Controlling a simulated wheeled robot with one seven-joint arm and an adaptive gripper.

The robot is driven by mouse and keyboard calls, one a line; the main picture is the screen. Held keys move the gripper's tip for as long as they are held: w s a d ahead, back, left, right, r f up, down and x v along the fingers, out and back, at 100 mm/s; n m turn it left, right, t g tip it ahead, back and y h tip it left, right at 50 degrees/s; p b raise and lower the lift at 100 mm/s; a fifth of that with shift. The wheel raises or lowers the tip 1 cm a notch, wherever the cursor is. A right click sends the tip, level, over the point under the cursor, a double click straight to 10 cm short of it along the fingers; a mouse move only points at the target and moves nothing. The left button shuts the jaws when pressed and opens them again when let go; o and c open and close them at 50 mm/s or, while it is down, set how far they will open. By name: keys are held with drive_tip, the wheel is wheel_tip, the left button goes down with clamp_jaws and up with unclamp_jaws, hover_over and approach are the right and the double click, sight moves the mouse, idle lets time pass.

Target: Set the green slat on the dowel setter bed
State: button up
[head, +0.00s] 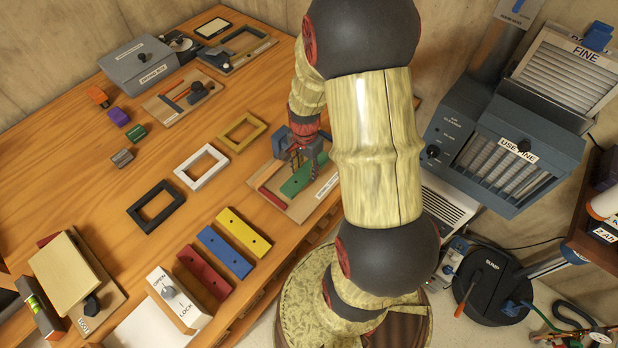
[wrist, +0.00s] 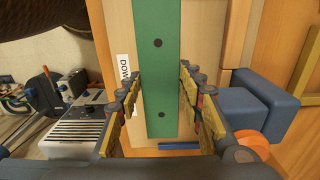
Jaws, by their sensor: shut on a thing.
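The green slat (head: 301,178) lies lengthwise over the wooden dowel setter bed (head: 297,210), within its outline. My gripper (head: 303,158) is above the slat and shut on it. In the wrist view, the fingers (wrist: 160,108) sit against both long edges of the green slat (wrist: 157,75), which shows two dark holes. The bed (wrist: 207,45) shows beneath it, with its partly hidden label (wrist: 123,70). I cannot tell whether the slat touches the bed or hangs just above it.
Yellow (head: 243,232), blue (head: 224,251) and red (head: 204,272) slats lie toward the front. Black (head: 156,206), white (head: 201,167) and tan (head: 242,132) frames lie left of the bed. A grey-blue machine (head: 503,145) stands to the right, beyond my arm.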

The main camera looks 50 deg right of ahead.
sight(309, 175)
drive_tip(key=shift+d+f, duration=0.55)
drive_tip(key=shift+f, duration=0.15)
drive_tip(key=shift+d+f+b, duration=0.2)
drive_tip(key=shift+f+b, duration=1.05)
drive_tip(key=shift+f, duration=0.4)
drive_tip(key=shift+f, duration=0.2)
drive_tip(key=o, duration=1.3)
drive_tip(key=shift+r, duration=0.15)
